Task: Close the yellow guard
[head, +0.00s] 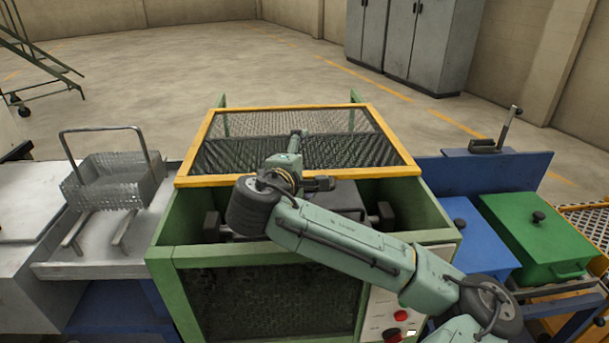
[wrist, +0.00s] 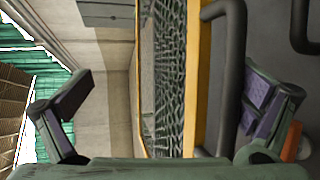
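The yellow guard (head: 230,181) is a yellow frame with dark wire mesh on the green machine (head: 165,250). It stands open: the machine's interior shows between its front bar and the green front panel. In the wrist view its yellow edge (wrist: 203,60) and mesh run top to bottom, with a dark curved handle (wrist: 234,80) beside the edge. My gripper (head: 298,134) appears over the mesh in the head view; its fingertips are small there. In the wrist view my gripper (wrist: 165,95) is open, with the edge and handle between its spread fingers. I see no contact.
A wire basket (head: 115,180) stands on the left bench. A blue box (head: 470,240) and a green lidded box (head: 545,235) are at the right. A panel with a red button (head: 392,335) is on the machine's front. The floor behind is clear up to grey cabinets (head: 430,40).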

